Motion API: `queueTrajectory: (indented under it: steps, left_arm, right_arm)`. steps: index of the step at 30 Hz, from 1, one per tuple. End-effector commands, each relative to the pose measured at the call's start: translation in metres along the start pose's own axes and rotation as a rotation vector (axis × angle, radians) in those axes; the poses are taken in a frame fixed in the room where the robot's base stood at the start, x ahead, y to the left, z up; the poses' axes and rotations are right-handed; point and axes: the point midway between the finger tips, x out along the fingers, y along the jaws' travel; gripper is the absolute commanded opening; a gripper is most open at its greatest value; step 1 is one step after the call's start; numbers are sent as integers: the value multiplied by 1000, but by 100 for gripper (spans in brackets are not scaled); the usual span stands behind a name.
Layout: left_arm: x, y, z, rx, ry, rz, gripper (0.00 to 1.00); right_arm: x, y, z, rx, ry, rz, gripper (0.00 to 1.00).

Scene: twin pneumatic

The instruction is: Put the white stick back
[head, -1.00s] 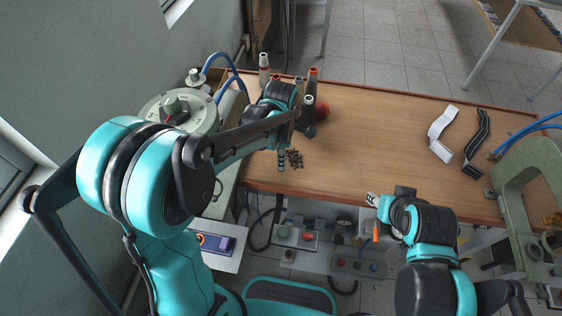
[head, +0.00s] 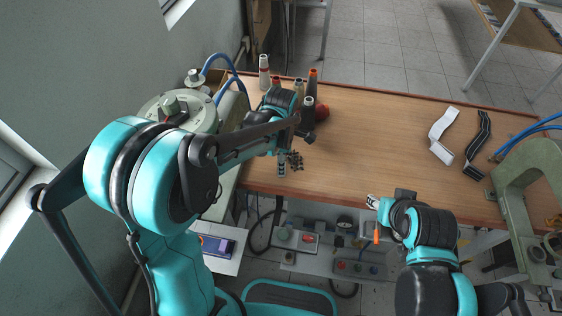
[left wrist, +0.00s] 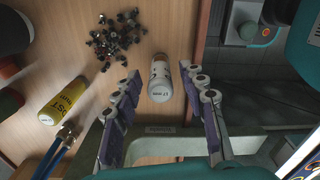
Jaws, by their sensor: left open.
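A white stick-like cylinder (left wrist: 160,80) with dark markings and printed lettering shows in the left wrist view, between and just beyond the fingers of my left gripper (left wrist: 165,112). The fingers stand wide apart, with clear space on both sides of the cylinder. In the head view my left arm and wrist hide most of that gripper. A pale stick with an orange band (head: 264,72) stands at the table's back left; I cannot tell whether it is the same kind. My right gripper (head: 372,202) is over the table's front edge; its jaw opening is too small to read.
A pile of small dark parts (left wrist: 115,40) lies near a yellow labelled cylinder (left wrist: 62,100). Dark and orange-topped cylinders (head: 308,112) stand close to my left wrist. White (head: 441,135) and black (head: 477,145) strips lie at right. The middle of the wooden table (head: 375,140) is clear.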

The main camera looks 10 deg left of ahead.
Motion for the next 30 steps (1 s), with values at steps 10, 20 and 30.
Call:
queueTrajectory:
  steps: [10,20,30]
  left_arm:
    - [-75,0,0,0,0,0,42]
    - [-116,0,0,0,0,0,42]
    - [-118,0,0,0,0,0,42]
  right_arm:
    - [-19,0,-14,0,0,0,39]
    - [-26,0,-19,0,0,0,39]
    - [-26,0,-19,0,0,0,39]
